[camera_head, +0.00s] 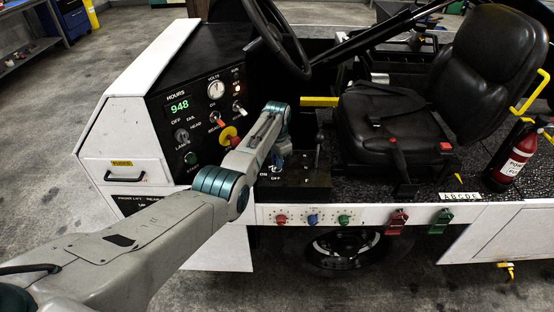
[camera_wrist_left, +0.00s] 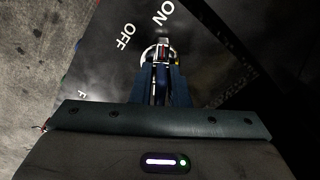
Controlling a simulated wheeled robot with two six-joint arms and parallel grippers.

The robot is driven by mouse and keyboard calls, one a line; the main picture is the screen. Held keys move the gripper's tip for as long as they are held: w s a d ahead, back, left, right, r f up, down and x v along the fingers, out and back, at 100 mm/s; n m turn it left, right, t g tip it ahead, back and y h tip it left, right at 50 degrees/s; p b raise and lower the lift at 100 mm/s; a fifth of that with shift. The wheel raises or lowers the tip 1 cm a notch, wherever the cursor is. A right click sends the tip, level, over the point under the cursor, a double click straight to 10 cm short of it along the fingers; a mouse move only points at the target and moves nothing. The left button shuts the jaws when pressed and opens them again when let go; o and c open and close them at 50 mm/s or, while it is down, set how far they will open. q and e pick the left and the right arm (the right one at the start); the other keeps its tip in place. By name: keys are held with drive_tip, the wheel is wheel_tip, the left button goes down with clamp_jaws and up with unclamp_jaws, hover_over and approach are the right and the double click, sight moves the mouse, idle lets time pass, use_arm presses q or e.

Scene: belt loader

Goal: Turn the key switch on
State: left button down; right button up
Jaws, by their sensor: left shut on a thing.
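The key switch (camera_wrist_left: 158,48) shows in the left wrist view as a round light-rimmed part on a black panel. The white word ON stands above it and OFF to its upper left. My left gripper (camera_wrist_left: 160,72) is shut on the key, its blue fingers on either side of it. The fingers hide most of the key, so I cannot tell which word it points to. In the head view my left gripper (camera_head: 277,166) reaches down to the black box beside the seat, by the ON and OFF labels. My right gripper is in neither view.
The dashboard (camera_head: 203,115) with an HOURS display, gauge and toggles stands left of the gripper. A red and yellow knob (camera_head: 230,136) is close to my left arm. The steering wheel (camera_head: 277,40) is above, and the black seat (camera_head: 400,125) and levers are to the right.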

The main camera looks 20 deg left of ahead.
use_arm(q)
drive_tip(key=shift+w+r+m, duration=0.1)
drive_tip(key=shift+r+m, duration=0.1)
drive_tip(key=shift+m, duration=0.2)
idle(0.4)
drive_tip(key=c, duration=1.6)
unclamp_jaws()
drive_tip(key=shift+o, duration=1.1)
drive_tip(key=shift+f, duration=0.1)
wheel_tip(320, 180, up, 11)
drive_tip(key=shift+f+b, duration=0.1)
drive_tip(key=shift+b, duration=0.9)
